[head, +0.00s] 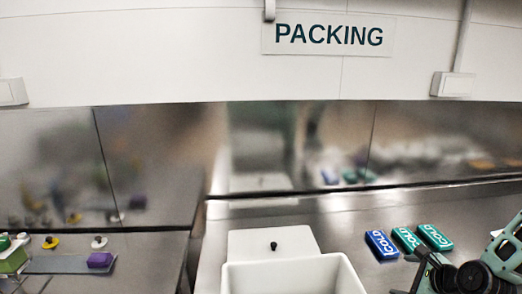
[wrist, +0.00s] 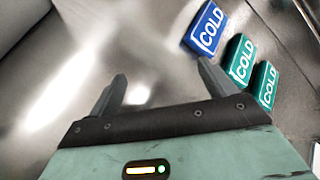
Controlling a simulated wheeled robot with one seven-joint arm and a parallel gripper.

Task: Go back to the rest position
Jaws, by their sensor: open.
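My gripper (wrist: 158,90) shows in the wrist view with its two fingers apart and nothing between them. It is above the steel counter. A blue COLD pack (wrist: 206,28) lies just beyond the right finger. Two green COLD packs, one nearer (wrist: 241,58) and one farther right (wrist: 265,85), lie beside it. In the head view, part of my arm shows at the lower right, next to the blue pack (head: 381,245) and the two green packs (head: 406,239) (head: 434,237). The fingertips cannot be made out there.
A white open box (head: 340,268) stands on the counter (head: 350,215), with a white knobbed lid (head: 298,240) behind it. At the left, a purple block (head: 100,260), a green block (head: 12,262) and small knobbed pieces stand on another counter. A PACKING sign (head: 328,36) hangs above.

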